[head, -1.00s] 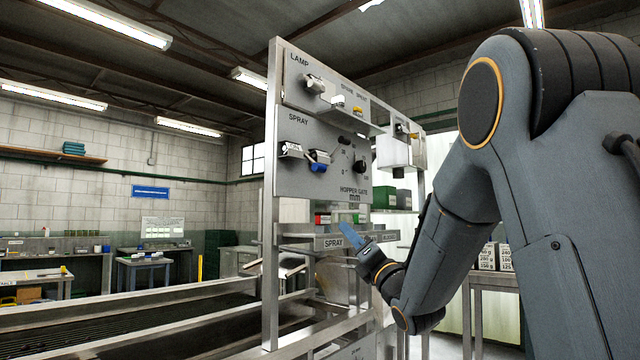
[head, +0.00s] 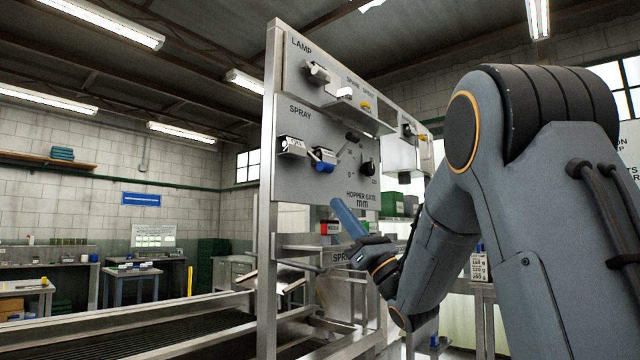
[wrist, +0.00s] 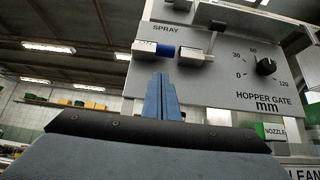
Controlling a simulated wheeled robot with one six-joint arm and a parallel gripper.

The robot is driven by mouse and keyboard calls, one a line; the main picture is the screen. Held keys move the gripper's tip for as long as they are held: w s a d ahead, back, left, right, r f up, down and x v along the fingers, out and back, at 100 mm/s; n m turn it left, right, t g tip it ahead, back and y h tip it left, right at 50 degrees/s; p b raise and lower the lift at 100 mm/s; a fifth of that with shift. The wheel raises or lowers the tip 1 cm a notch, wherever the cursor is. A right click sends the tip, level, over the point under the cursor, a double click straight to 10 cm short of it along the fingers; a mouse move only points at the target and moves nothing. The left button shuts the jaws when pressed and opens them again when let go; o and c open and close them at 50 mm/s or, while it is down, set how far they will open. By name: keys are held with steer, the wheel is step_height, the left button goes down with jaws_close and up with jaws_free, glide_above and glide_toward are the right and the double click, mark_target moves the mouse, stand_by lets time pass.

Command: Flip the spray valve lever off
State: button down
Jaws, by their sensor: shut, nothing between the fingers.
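The spray valve sits under the SPRAY label on the grey upright panel (head: 300,180). Its blue lever (head: 322,161) sticks out beside a white-tagged body (head: 291,146). In the wrist view the blue lever (wrist: 165,50) lies between two white tags, roughly level. My gripper (head: 336,204) has slim blue fingers pressed together, pointing up and left, below the lever in the head view. In the wrist view the fingertips (wrist: 160,77) appear just under the lever, with a small visible gap. Exact depth between them cannot be told.
A black hopper gate knob (wrist: 266,67) with a number scale is right of the valve. A lamp switch (head: 317,72) is above it. A metal frame post (head: 267,240) stands at the panel's left edge. A green NOZZLE box (wrist: 272,131) sits below the panel.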

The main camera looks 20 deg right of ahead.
steer(key=p, duration=0.4)
glide_toward(316, 159)
steer(key=w, duration=0.1)
steer(key=w+a+r, duration=0.1)
steer(key=w+a, duration=0.1)
steer(key=w, duration=0.1)
steer(key=shift+w+a+r, duration=0.1)
steer(key=shift+a+r, duration=0.1)
steer(key=shift+r, duration=0.15)
steer(key=shift+d, duration=0.1)
